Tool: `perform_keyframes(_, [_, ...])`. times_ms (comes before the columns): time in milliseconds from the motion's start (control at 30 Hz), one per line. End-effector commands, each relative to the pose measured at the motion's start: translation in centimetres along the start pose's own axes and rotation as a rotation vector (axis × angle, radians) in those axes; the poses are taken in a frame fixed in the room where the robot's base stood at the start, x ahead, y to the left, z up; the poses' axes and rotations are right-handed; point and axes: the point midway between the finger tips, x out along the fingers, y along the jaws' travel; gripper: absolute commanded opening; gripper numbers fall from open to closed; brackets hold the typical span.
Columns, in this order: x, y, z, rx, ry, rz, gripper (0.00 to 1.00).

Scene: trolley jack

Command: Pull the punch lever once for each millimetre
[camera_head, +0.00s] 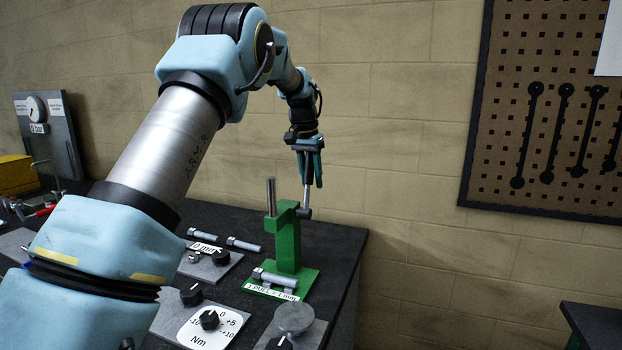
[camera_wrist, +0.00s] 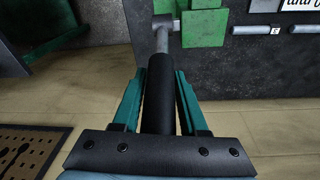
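The green punch press (camera_head: 287,240) stands on a green base plate near the bench's right edge, with a label reading "1 PULL = 1 mm". Its punch lever (camera_head: 307,198) points upward from a pivot on the press's right side. In the wrist view the lever's black handle (camera_wrist: 160,98) runs between my fingers. A bolt-like pin (camera_head: 275,278) lies on the press base. A plate reading "0 mm" (camera_head: 205,247) lies to its left.
A dial marked Nm (camera_head: 209,320) and a round grey pad (camera_head: 294,318) are at the bench front. Loose pins (camera_head: 243,244) lie left of the press. A gauge stand (camera_head: 48,130) is at far left. A pegboard (camera_head: 545,110) hangs on the right wall.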

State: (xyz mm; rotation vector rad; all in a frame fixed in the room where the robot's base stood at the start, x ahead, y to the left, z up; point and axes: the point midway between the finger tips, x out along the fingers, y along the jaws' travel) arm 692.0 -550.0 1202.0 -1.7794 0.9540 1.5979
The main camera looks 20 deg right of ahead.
Motion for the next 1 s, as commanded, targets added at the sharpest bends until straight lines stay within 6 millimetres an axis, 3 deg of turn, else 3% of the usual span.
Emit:
perform_keyframes(167, [0.0,0.0,0.1,0.000,-0.002,0.000,0.64])
perform_keyframes(533, [-0.6,0.0,0.1,0.001,-0.001,0.000,0.64])
perform_keyframes(1000, [-9.0,-0.1,0.0,0.000,0.001,0.000,0.64])
